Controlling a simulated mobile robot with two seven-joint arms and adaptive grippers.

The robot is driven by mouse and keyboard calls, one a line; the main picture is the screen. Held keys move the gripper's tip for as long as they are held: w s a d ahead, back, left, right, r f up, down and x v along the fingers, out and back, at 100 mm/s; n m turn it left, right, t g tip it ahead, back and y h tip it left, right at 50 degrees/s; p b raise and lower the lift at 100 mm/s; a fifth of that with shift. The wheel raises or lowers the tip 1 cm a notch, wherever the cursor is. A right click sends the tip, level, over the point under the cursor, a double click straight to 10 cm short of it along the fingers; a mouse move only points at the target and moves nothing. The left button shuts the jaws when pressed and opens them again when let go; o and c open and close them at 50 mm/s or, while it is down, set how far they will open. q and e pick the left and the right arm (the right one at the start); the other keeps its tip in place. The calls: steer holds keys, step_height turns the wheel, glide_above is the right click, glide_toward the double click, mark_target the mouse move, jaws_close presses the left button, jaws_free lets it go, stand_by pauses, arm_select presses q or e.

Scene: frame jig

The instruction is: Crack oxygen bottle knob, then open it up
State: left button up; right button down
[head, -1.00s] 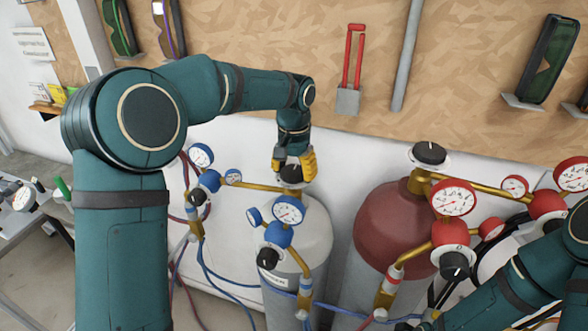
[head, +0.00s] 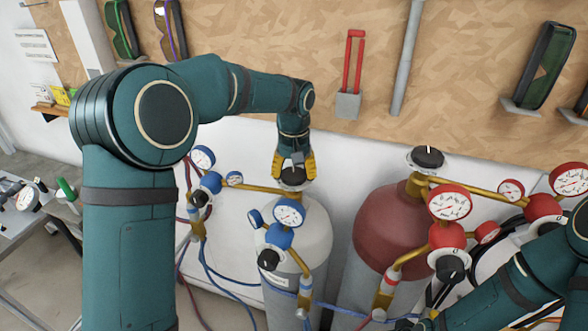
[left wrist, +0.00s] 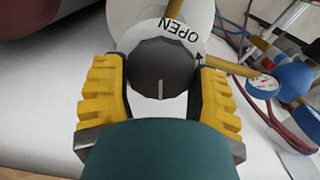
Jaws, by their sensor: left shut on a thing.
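The oxygen bottle (head: 305,235) is the pale grey cylinder with blue-rimmed gauges. Its black knob (head: 292,178) is on top, below my left gripper (head: 293,167). My left gripper is shut on this knob, with a yellow finger on each side. The left wrist view shows the dark round knob (left wrist: 160,72) between the fingers of my left gripper (left wrist: 160,95). A white line on the knob points toward the palm. A white disc (left wrist: 172,28) behind it reads OPEN at the upper right. My right arm enters at the lower right; its gripper is not visible.
A red bottle (head: 385,225) with its own black knob (head: 427,157) and red gauges (head: 449,202) stands to the right. Brass pipes and a blue gauge (head: 289,212) sit close to the gripper. Hoses hang low. A chipboard wall (head: 280,50) is behind.

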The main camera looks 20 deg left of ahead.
mark_target(294, 172)
arm_select(q)
steer(key=shift+n, duration=0.6)
steer(key=o, duration=1.2)
steer(key=shift+o, duration=0.2)
step_height(294, 172, up, 12)
